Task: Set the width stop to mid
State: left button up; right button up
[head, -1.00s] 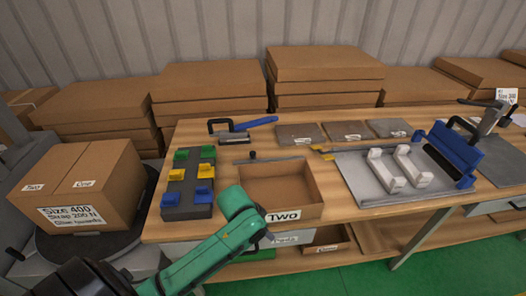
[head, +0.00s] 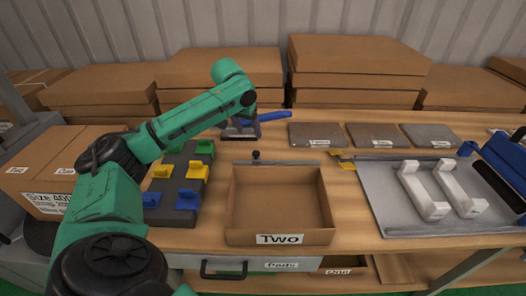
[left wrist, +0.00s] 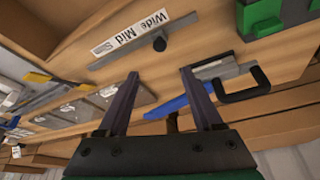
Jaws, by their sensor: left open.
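The width stop's black knob (head: 256,155) stands on a thin grey rail (head: 290,163) behind the cardboard tray marked "Two". In the left wrist view the knob (left wrist: 159,43) is beside a white label (left wrist: 130,33) reading "Wide" and "Mid", with a third word unclear. It seems nearer "Wide", but its exact alignment is hard to tell. My left gripper (left wrist: 158,73) is open and empty, with the knob ahead between its fingertip directions and apart from them. In the head view my arm partly hides this gripper (head: 242,128). My right gripper is not in view.
A blue-handled tool (head: 272,116) lies near my left gripper. A block with green, yellow and blue clips (head: 178,185) is left of the tray (head: 280,238). Grey plates (head: 375,137) and a metal plate with white brackets (head: 385,215) are to the right.

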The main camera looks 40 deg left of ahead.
pick_arm(q)
send_near(256, 153)
jog(key=p+x, duration=0.1)
jog(key=x, duration=0.7)
jog(key=shift+a+f, duration=0.1)
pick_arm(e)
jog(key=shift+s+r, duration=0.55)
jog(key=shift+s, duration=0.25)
pick_arm(q)
jog(key=shift+c, duration=0.4)
grip_shut()
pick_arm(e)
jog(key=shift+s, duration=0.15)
pick_arm(q)
jog(key=shift+w, duration=0.1)
